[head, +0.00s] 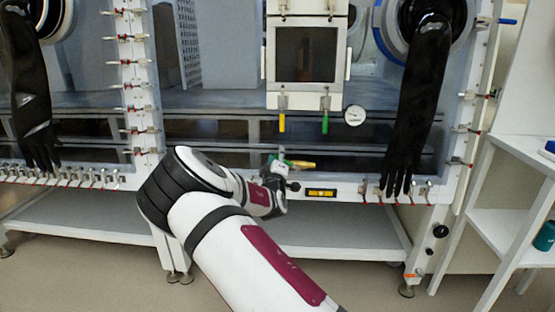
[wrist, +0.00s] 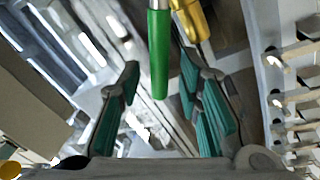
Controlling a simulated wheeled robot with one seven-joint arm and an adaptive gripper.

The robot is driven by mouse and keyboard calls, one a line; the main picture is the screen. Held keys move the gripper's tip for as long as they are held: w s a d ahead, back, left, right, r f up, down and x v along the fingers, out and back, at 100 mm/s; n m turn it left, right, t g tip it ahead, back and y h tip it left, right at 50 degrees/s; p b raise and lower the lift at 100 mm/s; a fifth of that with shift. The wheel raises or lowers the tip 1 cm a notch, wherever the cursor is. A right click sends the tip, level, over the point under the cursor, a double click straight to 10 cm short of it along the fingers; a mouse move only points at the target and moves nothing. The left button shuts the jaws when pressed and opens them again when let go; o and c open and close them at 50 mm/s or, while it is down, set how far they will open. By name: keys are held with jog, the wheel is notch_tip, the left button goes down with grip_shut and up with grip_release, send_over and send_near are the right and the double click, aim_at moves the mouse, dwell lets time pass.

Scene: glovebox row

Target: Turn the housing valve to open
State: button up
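In the head view, a yellow lever handle (head: 302,165) lies nearly level at the lower edge of the glovebox, right beside my gripper (head: 281,161). The wrist view shows a green handle (wrist: 160,60) extending into the space between the open fingers of my gripper (wrist: 160,78), with gaps visible on both sides. A yellow handle (wrist: 194,20) shows just right of it at the top, partly cut off. I cannot tell which handle is the housing valve, and no label is readable. The handles' pivots are hidden or too small to make out.
A hanging yellow handle (head: 281,122) and a hanging green handle (head: 325,125) are below the airlock door (head: 306,55). A round gauge (head: 354,115) is to their right. Black gloves hang at the left (head: 28,90) and right (head: 418,95). White shelves (head: 510,200) stand at far right.

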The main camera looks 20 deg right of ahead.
jog(key=v, duration=1.2)
